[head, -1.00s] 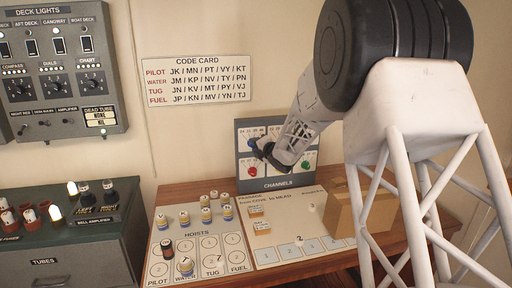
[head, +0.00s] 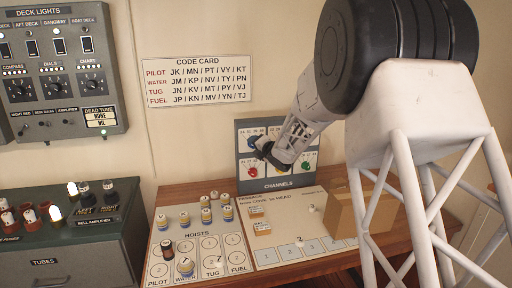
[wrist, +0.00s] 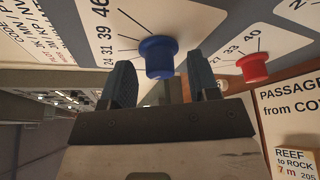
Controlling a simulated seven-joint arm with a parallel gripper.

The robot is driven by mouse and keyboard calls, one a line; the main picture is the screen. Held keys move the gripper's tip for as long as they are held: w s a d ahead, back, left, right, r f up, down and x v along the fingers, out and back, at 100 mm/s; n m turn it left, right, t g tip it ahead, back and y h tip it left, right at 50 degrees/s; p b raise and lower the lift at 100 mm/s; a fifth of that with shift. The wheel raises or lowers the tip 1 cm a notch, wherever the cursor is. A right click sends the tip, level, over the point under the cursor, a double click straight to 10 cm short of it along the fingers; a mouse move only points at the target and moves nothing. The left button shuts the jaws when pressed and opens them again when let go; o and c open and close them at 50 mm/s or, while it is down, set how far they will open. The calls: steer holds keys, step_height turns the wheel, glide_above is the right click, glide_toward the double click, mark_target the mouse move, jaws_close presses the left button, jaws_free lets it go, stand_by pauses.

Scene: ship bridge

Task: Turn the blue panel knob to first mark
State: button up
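The blue knob (wrist: 158,57) is on the light face of the channels panel (wrist: 100,12). Printed lines fan out from it to the numbers 24, 31, 39 and 46. No pointer on the knob can be made out. My gripper (wrist: 160,68) is open, with one dark finger on each side of the knob in the wrist view. Gaps show between the fingers and the knob, and I cannot tell how far the fingertips are from the panel. In the head view my gripper (head: 263,152) is in front of the panel's left side, partly over the blue knob (head: 252,142).
A red knob (wrist: 253,68) is beside the blue one; a green knob (head: 306,168) is on the panel's right. A cardboard box (head: 375,208) stands on the desk at right. Several small cylinders stand on the hoists board (head: 225,262) at left.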

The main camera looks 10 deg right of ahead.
steer(key=shift+s, duration=0.1)
steer(key=v, duration=0.7)
steer(key=shift+s+d, duration=0.2)
steer(key=shift+s, duration=0.05)
stand_by(0.4)
steer(key=shift+r, duration=0.1)
steer(key=s+a+r+m+g+h, duration=0.1)
steer(key=s+r+m+g+h, duration=0.2)
steer(key=s+m, duration=0.65)
steer(key=s+r+m+g+h, duration=0.2)
steer(key=s+r+m+h, duration=0.3)
steer(key=s, duration=0.8)
steer(key=s+a+f+m+g+y, duration=0.1)
steer(key=s+m, duration=0.3)
steer(key=s, duration=0.6)
steer(key=s+a+f+m+g, duration=0.3)
steer(key=s+m+g, duration=0.1)
steer(key=s, duration=0.7)
steer(key=s+a+f+m+g+y, duration=0.1)
steer(key=s+a+f+m+g, duration=0.1)
steer(key=s, duration=0.9)
steer(key=a+f+m, duration=0.1)
steer(key=m, duration=0.1)
steer(key=shift+m+y, duration=0.3)
steer(key=shift+m, duration=0.05)
